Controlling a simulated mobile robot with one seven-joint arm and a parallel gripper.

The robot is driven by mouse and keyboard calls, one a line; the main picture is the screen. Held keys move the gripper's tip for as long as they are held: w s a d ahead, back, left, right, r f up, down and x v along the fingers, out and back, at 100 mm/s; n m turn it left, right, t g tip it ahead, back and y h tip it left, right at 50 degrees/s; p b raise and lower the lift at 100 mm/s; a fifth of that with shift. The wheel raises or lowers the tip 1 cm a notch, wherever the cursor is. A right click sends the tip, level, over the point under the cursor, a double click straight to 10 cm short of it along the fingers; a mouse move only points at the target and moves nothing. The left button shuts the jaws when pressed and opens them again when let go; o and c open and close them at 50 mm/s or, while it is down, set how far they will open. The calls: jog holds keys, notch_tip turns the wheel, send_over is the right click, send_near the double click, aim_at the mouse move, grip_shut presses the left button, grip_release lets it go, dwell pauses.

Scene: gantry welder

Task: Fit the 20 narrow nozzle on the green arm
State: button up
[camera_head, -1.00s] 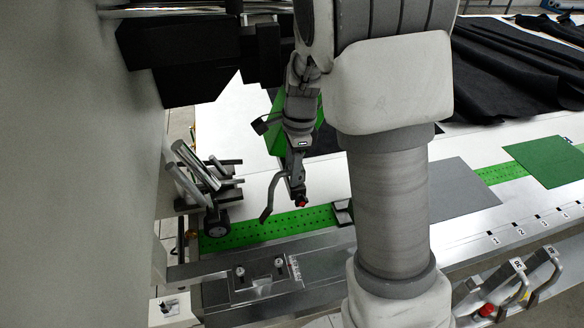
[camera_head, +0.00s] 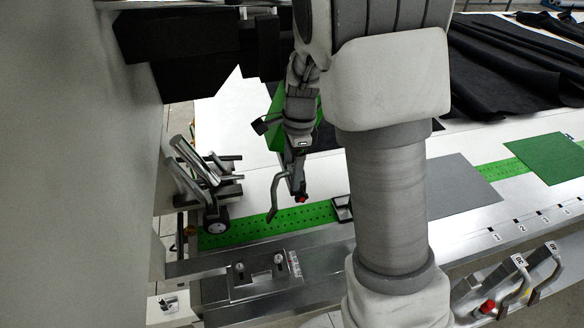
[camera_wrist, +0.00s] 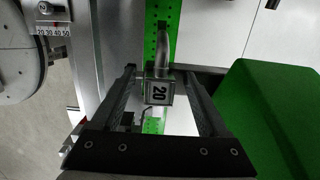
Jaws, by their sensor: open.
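The nozzle with a tag marked 20 (camera_wrist: 158,90) is between the two fingers of my gripper (camera_wrist: 165,95) in the wrist view, with a gap visible on each side of its tag block. My fingers are open. Its bent grey tube (camera_wrist: 162,48) runs up the picture over the green strip. In the head view the grey tube (camera_head: 275,195) hangs at my gripper (camera_head: 297,180), beside a red knob (camera_head: 302,197). The green arm (camera_wrist: 265,110) fills the right of the wrist view; it shows partly behind my wrist in the head view (camera_head: 274,138). Whether the nozzle touches it is hidden.
A rack of nozzles (camera_head: 518,285) stands at the lower right. A perforated green strip (camera_head: 250,228) crosses the white table (camera_head: 230,120). A metal clamp stand (camera_head: 208,185) is on the left. A grey plate (camera_head: 462,187) and black cloth (camera_head: 515,70) lie right.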

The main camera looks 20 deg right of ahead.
notch_tip(320, 180, up, 17)
jog(key=d, duration=0.2)
jog(key=s+a+n+t+h, duration=0.1)
jog(key=s+n+t, duration=0.4)
jog(key=s+n, duration=1.3)
jog(key=shift+s+a+r+t, duration=0.15)
jog(key=shift+s+a+t, duration=0.25)
jog(key=shift+s, duration=0.85)
dwell(1.4)
